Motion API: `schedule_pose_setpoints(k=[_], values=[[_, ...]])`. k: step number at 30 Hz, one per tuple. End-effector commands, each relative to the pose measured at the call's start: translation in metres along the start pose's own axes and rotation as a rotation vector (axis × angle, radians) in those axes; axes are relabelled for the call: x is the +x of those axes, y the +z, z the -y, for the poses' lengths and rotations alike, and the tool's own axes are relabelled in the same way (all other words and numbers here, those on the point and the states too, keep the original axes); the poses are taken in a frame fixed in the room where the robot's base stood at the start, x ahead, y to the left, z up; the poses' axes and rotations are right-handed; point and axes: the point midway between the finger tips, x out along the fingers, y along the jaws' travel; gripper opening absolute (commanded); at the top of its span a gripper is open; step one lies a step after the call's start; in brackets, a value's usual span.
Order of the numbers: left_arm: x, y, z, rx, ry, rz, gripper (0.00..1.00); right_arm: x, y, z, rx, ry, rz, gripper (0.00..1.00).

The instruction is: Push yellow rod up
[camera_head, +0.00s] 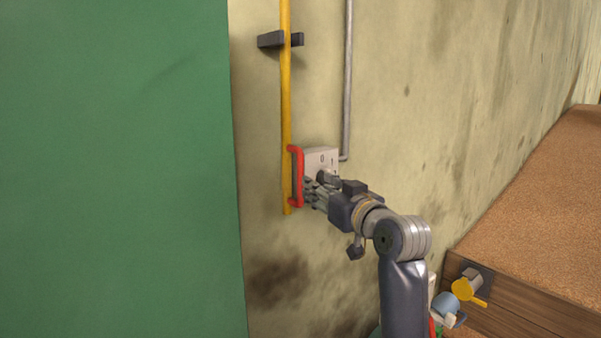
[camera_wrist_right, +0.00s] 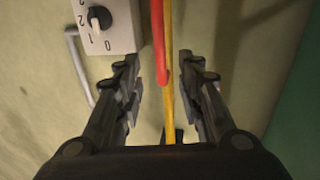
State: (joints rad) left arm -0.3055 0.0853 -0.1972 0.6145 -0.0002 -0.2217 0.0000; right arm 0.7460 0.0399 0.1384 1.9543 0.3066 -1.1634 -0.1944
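The yellow rod (camera_head: 286,90) runs vertically along the wall, and its lower end shows below the red handle (camera_head: 299,175). The red handle is fixed to the right side of the rod near its bottom. My right gripper (camera_head: 309,190) is at the lower part of the handle. In the right wrist view my right gripper (camera_wrist_right: 159,65) is open, with one finger on each side of the red handle (camera_wrist_right: 158,40) and the yellow rod (camera_wrist_right: 169,100). Gaps show between the fingers and the handle. My left gripper is not in view.
A pale switch box (camera_head: 318,157) with a dark knob is on the wall just right of the handle. A grey pipe (camera_head: 348,80) runs up from it. A dark bracket (camera_head: 270,40) guides the rod above. A green panel (camera_head: 115,170) fills the left. A brown-topped box (camera_head: 545,210) stands right.

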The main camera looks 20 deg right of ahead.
Motion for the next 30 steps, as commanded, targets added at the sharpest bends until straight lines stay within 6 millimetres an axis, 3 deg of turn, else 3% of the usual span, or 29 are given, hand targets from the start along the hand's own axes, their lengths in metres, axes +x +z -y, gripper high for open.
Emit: schedule_pose_setpoints(k=[18, 30], values=[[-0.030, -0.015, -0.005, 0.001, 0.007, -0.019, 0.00, 0.089, 0.000, 0.000, 0.003, 0.000, 0.003, 0.35], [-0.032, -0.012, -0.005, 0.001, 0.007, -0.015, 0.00, 0.103, 0.001, 0.000, 0.001, 0.000, 0.000, 0.35]])
